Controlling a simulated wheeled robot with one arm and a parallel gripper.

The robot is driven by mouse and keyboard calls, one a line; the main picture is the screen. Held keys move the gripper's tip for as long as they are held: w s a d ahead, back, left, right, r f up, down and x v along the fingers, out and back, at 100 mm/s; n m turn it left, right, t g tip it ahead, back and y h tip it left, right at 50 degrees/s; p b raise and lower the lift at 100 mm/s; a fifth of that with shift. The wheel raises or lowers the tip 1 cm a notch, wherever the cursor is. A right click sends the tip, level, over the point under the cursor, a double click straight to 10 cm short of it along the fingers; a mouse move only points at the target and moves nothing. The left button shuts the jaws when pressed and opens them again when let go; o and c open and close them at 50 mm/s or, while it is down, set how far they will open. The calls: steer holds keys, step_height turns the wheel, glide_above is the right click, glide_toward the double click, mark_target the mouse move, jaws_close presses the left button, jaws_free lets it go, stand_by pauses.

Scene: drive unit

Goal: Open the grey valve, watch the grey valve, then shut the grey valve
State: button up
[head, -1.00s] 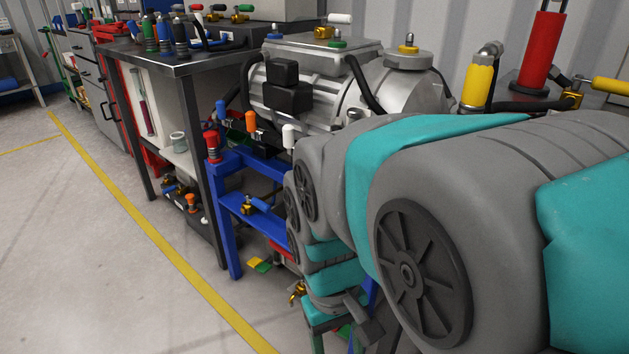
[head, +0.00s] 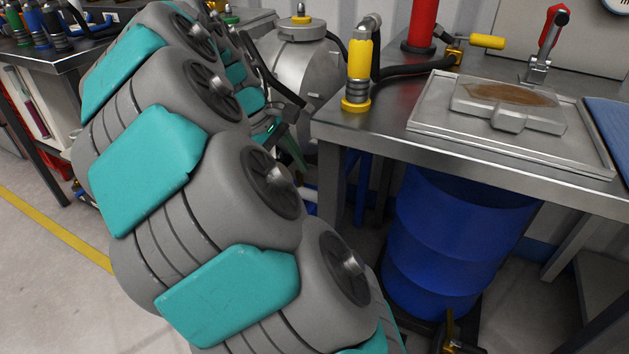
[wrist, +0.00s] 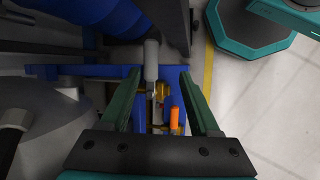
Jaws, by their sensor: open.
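In the wrist view a valve with a light grey handle (wrist: 151,62) points away from me, up the picture. It lies over a blue frame (wrist: 175,78), and its metal stem runs back between my fingers. My gripper (wrist: 163,80) is open, with one green finger on each side of this line. The grey handle is just beyond the fingertips and left of their middle, and no finger is seen gripping it. In the head view my arm hides most of this area, and my gripper (head: 288,145) shows only in part.
A brass valve with an orange handle (wrist: 175,117) is close to the right finger. A steel bench (head: 350,130) with a tray (head: 425,128) and a yellow-handled fitting (head: 358,75) stands to the right. A blue drum (head: 450,240) is under it. Open floor (head: 40,270) is at the left.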

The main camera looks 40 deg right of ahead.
mark_target(312, 192)
steer(key=shift+n, duration=0.4)
steer(key=shift+w+d+p+x, duration=0.15)
steer(key=shift+d+x, duration=0.1)
steer(key=shift+x, duration=1.05)
steer(key=shift+w+d+p+x, duration=0.1)
steer(key=shift+w+d+x, duration=0.15)
steer(key=shift+x, duration=1.1)
steer(key=shift+w+d+p+x, duration=0.1)
steer(key=shift+d+p+x, duration=0.1)
steer(key=shift+x, duration=1.1)
steer(key=shift+r, duration=0.15)
steer(key=shift+c, duration=0.3)
jaws_close()
